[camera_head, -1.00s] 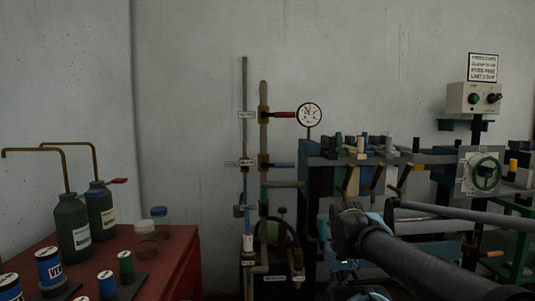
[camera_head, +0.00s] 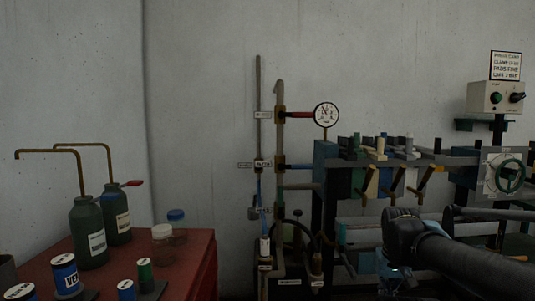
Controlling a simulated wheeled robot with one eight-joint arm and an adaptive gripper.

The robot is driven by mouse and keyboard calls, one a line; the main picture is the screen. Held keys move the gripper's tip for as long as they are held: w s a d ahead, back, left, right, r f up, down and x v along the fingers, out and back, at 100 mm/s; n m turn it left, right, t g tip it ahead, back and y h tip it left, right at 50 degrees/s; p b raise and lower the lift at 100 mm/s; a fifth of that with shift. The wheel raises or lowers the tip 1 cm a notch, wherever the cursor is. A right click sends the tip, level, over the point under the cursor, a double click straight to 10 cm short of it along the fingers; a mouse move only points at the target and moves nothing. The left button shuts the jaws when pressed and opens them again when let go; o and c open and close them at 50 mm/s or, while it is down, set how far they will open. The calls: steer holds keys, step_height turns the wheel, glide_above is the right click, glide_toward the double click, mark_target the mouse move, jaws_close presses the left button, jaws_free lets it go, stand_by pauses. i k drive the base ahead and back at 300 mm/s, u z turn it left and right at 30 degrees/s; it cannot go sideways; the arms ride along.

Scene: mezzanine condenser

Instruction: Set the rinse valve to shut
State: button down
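Two lever valves sit on a vertical pipe (camera_head: 279,140) against the wall, left of the dial gauge. The upper one has a red lever (camera_head: 299,114) and the lower one a blue lever (camera_head: 297,166). Both levers point right, across the pipe. Small labels (camera_head: 262,114) stand beside them, but I cannot read them, so I cannot tell which valve is the rinse valve. My dark arm reaches in from the lower right, apart from both levers. My gripper's fingers do not show.
A red cabinet (camera_head: 205,265) at the lower left bears green bottles (camera_head: 87,232), jars and small cans. A rack of coloured levers (camera_head: 372,182), a handwheel (camera_head: 510,177) and a control box (camera_head: 497,97) stand at the right. A black hose (camera_head: 312,236) loops low by the pipes.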

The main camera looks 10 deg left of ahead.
mark_target(272, 156)
steer(key=k, duration=0.95)
steer(key=u, duration=0.4)
steer(key=i, duration=1)
